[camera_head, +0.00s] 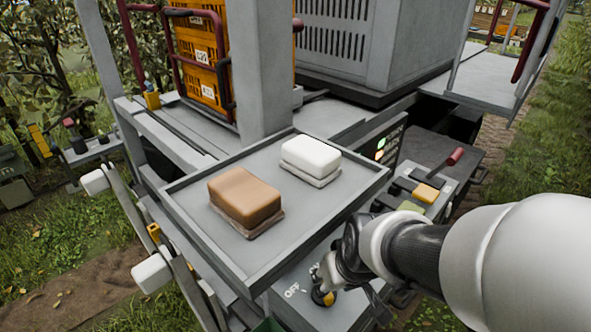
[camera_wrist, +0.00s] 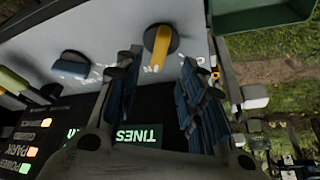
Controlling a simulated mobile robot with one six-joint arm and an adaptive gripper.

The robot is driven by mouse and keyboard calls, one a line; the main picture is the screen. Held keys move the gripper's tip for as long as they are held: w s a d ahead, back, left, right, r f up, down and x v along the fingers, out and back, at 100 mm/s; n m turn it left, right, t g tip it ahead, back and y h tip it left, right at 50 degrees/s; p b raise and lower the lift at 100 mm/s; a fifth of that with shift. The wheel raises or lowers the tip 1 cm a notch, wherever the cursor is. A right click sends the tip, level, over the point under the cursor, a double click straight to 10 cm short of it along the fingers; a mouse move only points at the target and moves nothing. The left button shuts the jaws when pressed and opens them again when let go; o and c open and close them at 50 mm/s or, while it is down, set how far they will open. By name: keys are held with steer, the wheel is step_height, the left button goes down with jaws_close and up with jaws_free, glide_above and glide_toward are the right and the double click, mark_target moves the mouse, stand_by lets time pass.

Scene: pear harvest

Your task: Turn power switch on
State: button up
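A rotary switch with a yellow handle on a dark round base (camera_wrist: 160,45) is on the grey control panel. In the head view the switch (camera_head: 322,298) sits at the panel's front, with white "OFF" lettering to its left. My gripper (camera_wrist: 158,66) is open, with its two dark fingers spread apart. In the wrist view the switch shows between and just beyond the fingertips. I cannot tell whether either finger touches it. In the head view my gripper (camera_head: 345,288) is over the switch and partly hides the panel and its lettering.
A blue knob (camera_wrist: 72,64) is left of the fingers in the wrist view. A grey tray (camera_head: 205,232) holding a brown block (camera_head: 244,195) and a white block (camera_head: 311,156) is left of my gripper. A console with a red-handled lever (camera_head: 455,157) lies behind it.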

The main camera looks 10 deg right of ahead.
steer(key=shift+v, duration=2.55)
steer(key=s+r+m, duration=0.1)
steer(key=s+r, duration=0.4)
steer(key=s, duration=0.5)
steer(key=shift+a+r, duration=0.15)
steer(key=shift+a, duration=0.05)
